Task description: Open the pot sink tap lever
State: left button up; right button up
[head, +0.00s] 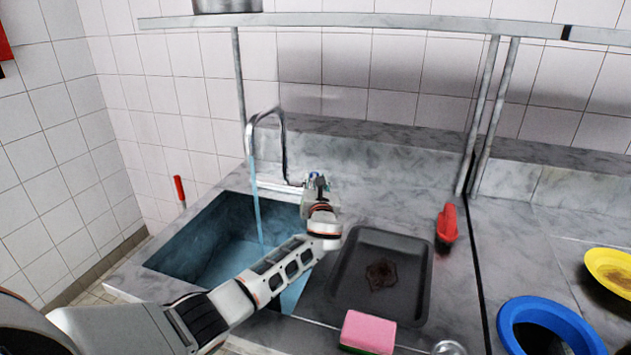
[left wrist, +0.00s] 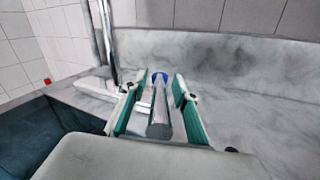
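The chrome sink tap (head: 284,140) stands behind the pot sink (head: 190,235), its arched spout over the basin. A blue stream of water (head: 258,210) runs from the spout into the sink. In the left wrist view the tap lever (left wrist: 160,118) is a chrome bar pointing at the camera, with a blue mark (left wrist: 159,77) behind it. My left gripper (head: 317,182) is at the tap's base; in the left wrist view its green-padded fingers (left wrist: 158,106) are apart on both sides of the lever, with gaps visible. In the head view the gripper mostly hides the lever. My right gripper is not in view.
A dark tray (head: 345,275) with a brown stain lies right of the sink. Near it are a pink sponge (head: 368,331), a red-handled brush (head: 446,224), a blue ring-shaped dish (head: 515,315) and a yellow plate (head: 600,262). A shelf (head: 350,20) on posts spans above.

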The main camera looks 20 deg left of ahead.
pick_arm(q)
jog(key=shift+r, duration=0.1)
notch_tip(320, 180, up, 10)
jog(key=shift+f, duration=0.1)
dwell(0.3)
